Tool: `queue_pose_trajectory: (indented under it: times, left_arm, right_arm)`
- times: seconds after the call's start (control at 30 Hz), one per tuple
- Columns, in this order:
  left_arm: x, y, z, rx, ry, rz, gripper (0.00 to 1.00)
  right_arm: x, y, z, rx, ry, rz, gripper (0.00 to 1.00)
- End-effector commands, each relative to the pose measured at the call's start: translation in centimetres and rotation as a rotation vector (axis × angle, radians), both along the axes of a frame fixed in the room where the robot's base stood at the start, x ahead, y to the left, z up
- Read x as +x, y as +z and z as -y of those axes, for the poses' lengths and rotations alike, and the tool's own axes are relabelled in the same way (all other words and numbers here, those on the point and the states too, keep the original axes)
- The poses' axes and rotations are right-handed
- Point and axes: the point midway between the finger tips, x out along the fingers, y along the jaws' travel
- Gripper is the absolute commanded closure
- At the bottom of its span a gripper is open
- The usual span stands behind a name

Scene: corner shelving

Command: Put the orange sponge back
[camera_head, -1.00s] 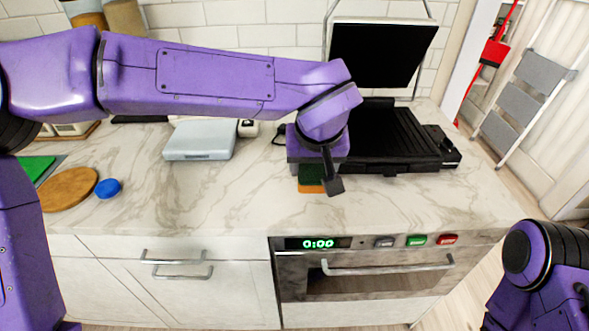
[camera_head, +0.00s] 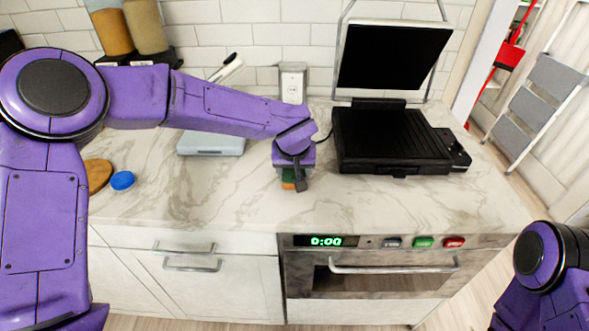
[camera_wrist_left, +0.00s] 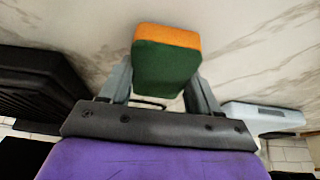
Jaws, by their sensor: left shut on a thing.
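The orange sponge (camera_wrist_left: 165,60) has a green side and an orange side. In the left wrist view it sits between the two fingers of my left gripper (camera_wrist_left: 160,85), which is shut on it. In the head view my left gripper (camera_head: 292,180) is over the marble counter, left of the black grill, and mostly hides the sponge (camera_head: 288,186); a bit of orange and green shows. I cannot tell if the sponge touches the counter. My right arm shows at the lower right edge, but its gripper is out of view.
An open black grill (camera_head: 390,140) stands right of the left gripper. A light blue-grey scale-like box (camera_head: 211,146) is to the left. A blue round lid (camera_head: 122,181) and wooden board (camera_head: 98,175) lie further left. The counter front (camera_head: 230,205) is clear.

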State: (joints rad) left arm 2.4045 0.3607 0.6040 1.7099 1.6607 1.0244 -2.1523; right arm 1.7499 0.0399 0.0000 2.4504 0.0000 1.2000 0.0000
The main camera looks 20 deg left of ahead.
Motion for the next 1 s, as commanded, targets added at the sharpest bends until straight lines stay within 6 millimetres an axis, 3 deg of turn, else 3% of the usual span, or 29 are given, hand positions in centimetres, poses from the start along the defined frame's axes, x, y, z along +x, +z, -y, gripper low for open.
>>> queue_pose_trajectory:
  times: [0.37,0.4,0.47,0.5,0.8,1.0]
  left_arm:
    - [0.0,-0.5,0.0,-0.001,0.000,0.000,0.70]
    - [0.0,-0.6,0.0,-0.001,0.000,0.001,0.35]
    - [0.0,-0.6,0.0,-0.001,0.000,0.001,0.15]
    - [0.0,-0.6,0.0,-0.001,0.000,0.001,0.13]
    - [0.0,-0.3,0.1,-0.001,-0.001,0.003,0.13]
    - [-1.4,3.5,0.5,-0.003,-0.001,0.006,0.13]
  right_arm:
    - [0.0,0.2,0.0,-0.001,0.000,0.001,0.15]
    - [0.0,0.2,0.0,0.000,0.000,0.000,0.15]
    - [0.0,0.2,0.0,0.000,0.000,0.000,0.15]
    - [0.0,0.1,0.0,0.000,0.000,0.000,0.15]
    - [0.0,-0.1,0.0,0.000,0.000,0.000,0.15]
    - [0.0,0.1,0.0,0.000,0.000,0.000,0.15]
